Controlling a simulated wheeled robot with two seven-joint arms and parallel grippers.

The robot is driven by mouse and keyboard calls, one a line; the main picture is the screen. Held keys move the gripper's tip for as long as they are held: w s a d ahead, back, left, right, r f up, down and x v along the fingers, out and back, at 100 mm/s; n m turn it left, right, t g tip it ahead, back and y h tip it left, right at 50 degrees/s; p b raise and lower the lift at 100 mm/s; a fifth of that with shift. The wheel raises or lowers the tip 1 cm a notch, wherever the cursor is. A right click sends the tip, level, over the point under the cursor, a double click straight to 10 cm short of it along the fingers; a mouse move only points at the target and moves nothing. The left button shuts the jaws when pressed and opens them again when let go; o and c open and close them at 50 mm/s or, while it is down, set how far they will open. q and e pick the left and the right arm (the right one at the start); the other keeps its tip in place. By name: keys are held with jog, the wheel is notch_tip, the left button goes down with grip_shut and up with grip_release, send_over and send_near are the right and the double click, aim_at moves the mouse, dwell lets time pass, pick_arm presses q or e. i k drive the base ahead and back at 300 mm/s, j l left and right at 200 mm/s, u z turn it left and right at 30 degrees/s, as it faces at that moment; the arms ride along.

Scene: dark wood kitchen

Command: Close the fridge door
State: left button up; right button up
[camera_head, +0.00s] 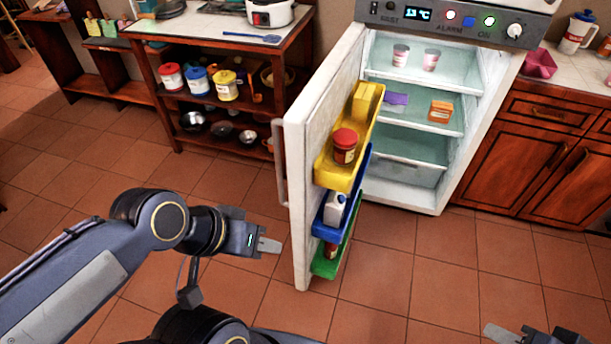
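The fridge (442,190) stands at the back, with its lit inside and shelves in view. Its white door (297,215) is swung wide open toward me, hinged on the left side. A handle (280,165) runs down the outer left face of the door. My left gripper (268,246) is just left of the door's lower part, below the handle, apart from the door as far as I can see. Its fingers look close together, but their gap is not clear. My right gripper (497,333) shows only partly at the bottom right, over the floor, far from the door.
The door holds yellow (335,172), blue (328,222) and green (326,264) bins with a jar, a carton and other items. A wooden shelf unit (165,100) with tins and bowls stands left of the fridge. Wooden cabinets (535,140) stand right. The tiled floor in front is clear.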

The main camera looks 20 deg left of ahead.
aim_at(323, 106)
jog(key=k+j, duration=0.1)
jog(key=j, duration=0.25)
jog(key=k+j+z, duration=0.1)
jog(key=j, duration=0.3)
jog(key=k+j, duration=0.1)
jog(key=j, duration=0.25)
jog(key=k+j+z, duration=0.1)
jog(key=j, duration=0.25)
jog(key=k+j, duration=0.15)
jog(key=j, duration=0.2)
jog(key=k+j+z, duration=0.1)
jog(key=j, duration=0.25)
jog(key=i+j+z, duration=0.5)
jog(key=i+j, duration=0.65)
jog(key=j+z, duration=0.15)
jog(key=j, duration=0.75)
jog(key=k, duration=0.05)
